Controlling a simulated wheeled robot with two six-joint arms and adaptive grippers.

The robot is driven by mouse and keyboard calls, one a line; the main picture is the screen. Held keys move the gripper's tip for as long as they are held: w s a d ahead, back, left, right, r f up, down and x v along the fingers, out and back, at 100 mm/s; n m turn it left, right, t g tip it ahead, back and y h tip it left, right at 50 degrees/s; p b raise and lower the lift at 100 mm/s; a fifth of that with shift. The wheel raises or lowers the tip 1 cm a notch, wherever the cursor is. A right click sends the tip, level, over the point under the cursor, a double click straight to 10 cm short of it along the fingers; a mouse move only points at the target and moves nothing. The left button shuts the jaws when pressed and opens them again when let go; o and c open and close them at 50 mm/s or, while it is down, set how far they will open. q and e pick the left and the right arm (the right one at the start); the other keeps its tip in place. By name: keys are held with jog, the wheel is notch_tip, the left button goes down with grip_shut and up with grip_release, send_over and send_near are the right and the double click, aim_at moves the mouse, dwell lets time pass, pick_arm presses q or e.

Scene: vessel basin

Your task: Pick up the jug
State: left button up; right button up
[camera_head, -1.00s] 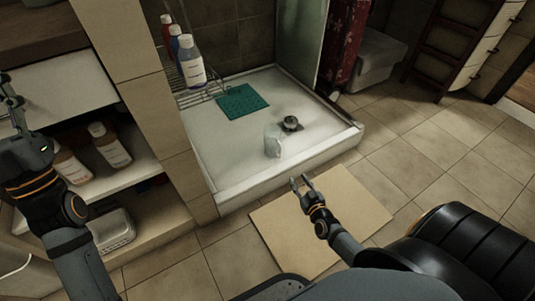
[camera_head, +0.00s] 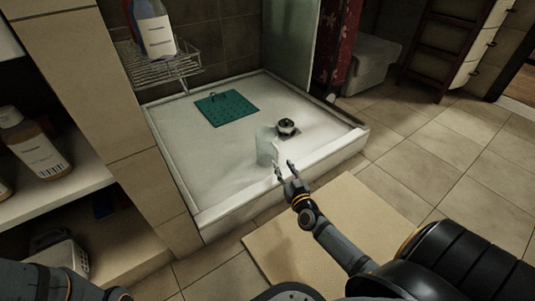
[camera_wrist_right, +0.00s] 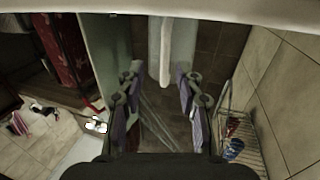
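The jug (camera_head: 265,148) is pale and translucent and stands upright in the white shower basin, near its front edge. My right gripper (camera_head: 284,168) is just in front of and to the right of the jug in the head view, over the basin's front rim. In the right wrist view its fingers (camera_wrist_right: 158,78) are apart with nothing gripped. A pale upright strip (camera_wrist_right: 166,48), probably the jug's handle, shows between and beyond the fingertips; I cannot tell whether they touch it. My left gripper is out of view; only part of that arm shows at lower left.
The basin's raised rim (camera_head: 290,183) lies under my right gripper. A dark drain cap (camera_head: 287,127) is behind the jug, and a green mat (camera_head: 227,108) lies farther back. A wire rack (camera_head: 160,68) holds bottles at the left. A beige floor mat (camera_head: 330,235) lies in front.

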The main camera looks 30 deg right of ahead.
aim_at(277, 157)
jog(key=shift+w, duration=0.3)
jog(key=x, duration=0.1)
jog(key=b+x, duration=0.1)
jog(key=x, duration=0.1)
jog(key=b+x, duration=0.1)
jog(key=x, duration=0.1)
jog(key=shift+w+a+r, duration=0.1)
jog(key=shift+a+r, duration=0.2)
jog(key=shift+r, duration=0.05)
grip_shut()
